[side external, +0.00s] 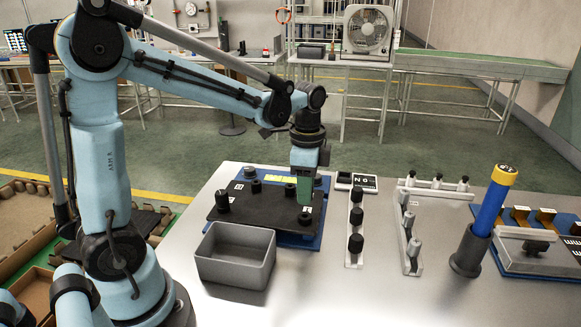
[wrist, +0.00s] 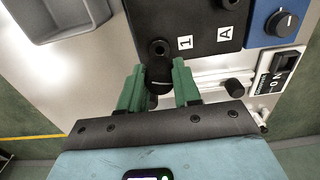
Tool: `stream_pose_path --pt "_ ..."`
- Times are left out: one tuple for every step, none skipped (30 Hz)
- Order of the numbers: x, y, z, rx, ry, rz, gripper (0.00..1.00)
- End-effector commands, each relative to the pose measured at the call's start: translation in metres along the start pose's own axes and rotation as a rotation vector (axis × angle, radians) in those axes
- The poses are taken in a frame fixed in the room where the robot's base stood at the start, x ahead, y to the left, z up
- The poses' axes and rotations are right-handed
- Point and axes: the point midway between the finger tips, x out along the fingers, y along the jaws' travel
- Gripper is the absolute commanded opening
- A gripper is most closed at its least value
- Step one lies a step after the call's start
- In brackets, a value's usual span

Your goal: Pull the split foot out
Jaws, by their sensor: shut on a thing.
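A black plate (side external: 265,208) lies on a blue base (side external: 322,222), with several black feet standing on it, among them one at its left corner (side external: 222,201). My gripper (side external: 304,196) points down over the plate's right front part. In the wrist view its green fingers (wrist: 159,68) are shut on a black foot (wrist: 160,78) with a pale line on its top. That foot also shows below the fingers in the side view (side external: 305,218). A dark round ring (wrist: 160,48) by the label 1 is just beyond it. I cannot tell whether the foot is seated or lifted.
A grey open bin (side external: 237,278) stands in front of the plate, seemingly empty. A pale strip (side external: 354,264) with black knobs stands to the right, then a rack (side external: 414,262) and a blue cylinder with a yellow top (side external: 489,208).

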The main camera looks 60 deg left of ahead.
Motion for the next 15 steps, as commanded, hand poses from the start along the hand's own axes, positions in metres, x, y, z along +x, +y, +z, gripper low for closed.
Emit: stream_pose_path --pt "-0.0019 0.0001 0.0 0.0 0.0 0.0 0.0" --pt "-0.0027 0.0001 0.0001 0.0 0.0 0.0 0.0" --pt "-0.0035 0.0001 0.0001 0.0 0.0 0.0 0.0" --pt "-0.0039 0.0001 0.0001 0.0 0.0 0.0 0.0" --pt "-0.0043 0.0001 0.0001 0.0 0.0 0.0 0.0" --pt "-0.0046 0.0001 0.0001 0.0 0.0 0.0 0.0" --pt "-0.0047 0.0001 0.0001 0.0 0.0 0.0 0.0" --pt "-0.0048 0.0001 0.0001 0.0 0.0 0.0 0.0" --pt "-0.0048 0.0001 0.0001 0.0 0.0 0.0 0.0" --pt "-0.0048 0.0001 0.0001 0.0 0.0 0.0 0.0" --pt "-0.0047 0.0001 0.0001 0.0 0.0 0.0 0.0" --pt "-0.0047 0.0001 0.0001 0.0 0.0 0.0 0.0" --pt "-0.0047 0.0001 0.0001 0.0 0.0 0.0 0.0" --pt "-0.0048 0.0001 0.0001 0.0 0.0 0.0 0.0" --pt "-0.0053 0.0001 0.0001 0.0 0.0 0.0 0.0"
